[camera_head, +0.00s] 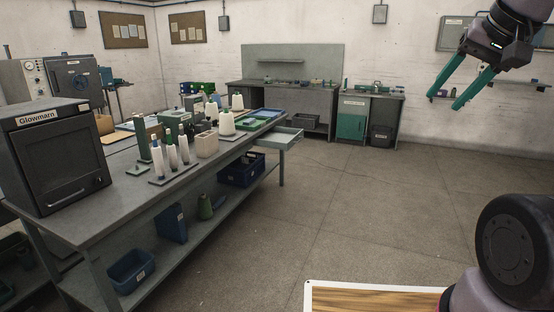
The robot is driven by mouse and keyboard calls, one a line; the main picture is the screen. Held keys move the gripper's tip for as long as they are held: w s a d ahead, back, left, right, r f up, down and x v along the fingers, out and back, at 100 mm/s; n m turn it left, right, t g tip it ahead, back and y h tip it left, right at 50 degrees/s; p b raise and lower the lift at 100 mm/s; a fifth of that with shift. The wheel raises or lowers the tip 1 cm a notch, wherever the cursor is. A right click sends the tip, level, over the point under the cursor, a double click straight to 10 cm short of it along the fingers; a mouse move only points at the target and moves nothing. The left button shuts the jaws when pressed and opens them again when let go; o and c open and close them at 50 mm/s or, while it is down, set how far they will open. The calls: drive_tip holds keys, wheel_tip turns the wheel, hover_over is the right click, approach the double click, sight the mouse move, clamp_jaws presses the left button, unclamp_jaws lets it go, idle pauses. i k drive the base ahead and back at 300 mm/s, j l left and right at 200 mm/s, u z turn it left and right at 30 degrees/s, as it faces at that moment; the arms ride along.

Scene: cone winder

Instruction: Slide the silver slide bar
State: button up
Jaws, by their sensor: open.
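I cannot make out a silver slide bar with certainty; at this distance the small fittings on the workbench are too small to tell apart. The long grey workbench (110,187) runs from the left front to the middle. White yarn cones (227,124) and white-and-green bobbins (171,158) stand upright on it. My gripper (445,100) is at the upper right, raised in the air, with its two green fingers apart and nothing between them. It is far from the workbench and touches nothing.
A dark Glowmarn box (58,155) stands on the bench's near left end. A drawer (284,138) sticks out at the bench's right side. Blue bins (132,267) sit on its lower shelf. A back bench (287,95) and green cabinet (351,127) line the far wall. The middle floor is clear.

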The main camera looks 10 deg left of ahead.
sight(207, 121)
drive_tip(key=i+j+u, duration=0.15)
drive_tip(key=i, duration=2.05)
drive_tip(key=i+u, duration=0.2)
drive_tip(key=i, duration=0.2)
drive_tip(key=i+l+u, duration=0.25)
drive_tip(key=i, duration=0.2)
drive_tip(key=i+l+u, duration=0.2)
drive_tip(key=i, duration=0.2)
drive_tip(key=i+l+u, duration=0.1)
drive_tip(key=i+u, duration=0.35)
drive_tip(key=i+l+u, duration=0.2)
drive_tip(key=u, duration=0.2)
drive_tip(key=i+l+u, duration=0.45)
